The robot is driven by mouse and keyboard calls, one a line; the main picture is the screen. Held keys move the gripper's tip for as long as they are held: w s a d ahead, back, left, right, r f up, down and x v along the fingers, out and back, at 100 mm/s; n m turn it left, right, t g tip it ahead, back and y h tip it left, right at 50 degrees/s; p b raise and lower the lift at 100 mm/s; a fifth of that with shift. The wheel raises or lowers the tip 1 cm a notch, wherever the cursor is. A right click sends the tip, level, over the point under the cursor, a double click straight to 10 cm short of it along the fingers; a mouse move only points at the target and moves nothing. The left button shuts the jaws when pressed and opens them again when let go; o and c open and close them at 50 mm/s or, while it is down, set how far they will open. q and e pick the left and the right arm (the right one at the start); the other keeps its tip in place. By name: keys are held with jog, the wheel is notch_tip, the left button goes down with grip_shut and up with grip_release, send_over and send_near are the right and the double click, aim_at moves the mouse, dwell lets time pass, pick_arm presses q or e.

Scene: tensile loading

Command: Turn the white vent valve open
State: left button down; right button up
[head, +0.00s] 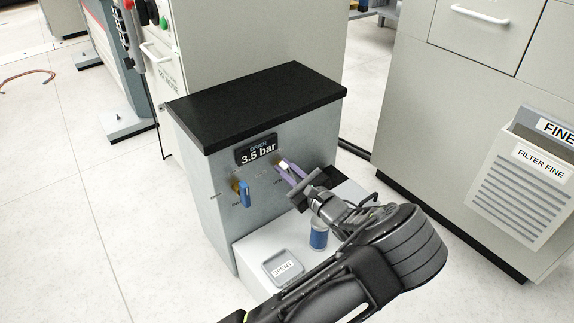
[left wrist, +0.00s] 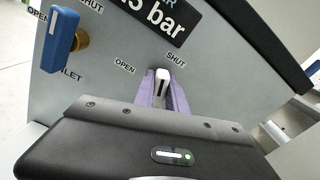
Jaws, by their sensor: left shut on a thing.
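The white vent valve handle (head: 284,165) is on the front of the grey cabinet, below and right of the display. In the left wrist view the white handle (left wrist: 162,88) sits between the OPEN label (left wrist: 125,67) and the SHUT label (left wrist: 176,60). My left gripper (head: 290,171) is at the handle, its purple fingers shut on it, one on each side; the fingers also show in the left wrist view (left wrist: 162,98). The fingers and gripper body hide the handle's lower part. My right gripper is not in view.
A blue inlet valve handle (head: 244,194) is left of the white one. A blue can (head: 319,236) and a tray labelled SPENT (head: 284,268) are on the white ledge (head: 248,250) below. A FILTER FINE bin (head: 520,180) hangs at right.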

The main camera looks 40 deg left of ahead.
pick_arm(q)
jog(key=n, duration=0.2)
jog(key=shift+s+f+n+p, duration=0.1)
jog(key=shift+s+n+p, duration=0.15)
jog(key=shift+n+p, duration=0.15)
jog(key=n, duration=0.3)
jog(key=shift+s+a+f+n, duration=0.1)
jog(key=shift+s+f+n, duration=0.1)
jog(key=shift+f+n, duration=0.1)
jog(key=shift+s+f+n, duration=0.1)
jog(key=shift+f+n, duration=0.1)
jog(key=shift+n, duration=1.05)
jog(key=shift+s+f+n, duration=0.1)
jog(key=shift+f+n, duration=0.15)
jog(key=shift+n, duration=0.95)
jog(key=shift+f+n, duration=0.2)
jog(key=shift+n, duration=1.05)
jog(key=c, duration=1.4)
grip_release()
jog(key=shift+o, duration=0.2)
jog(key=shift+r, duration=0.1)
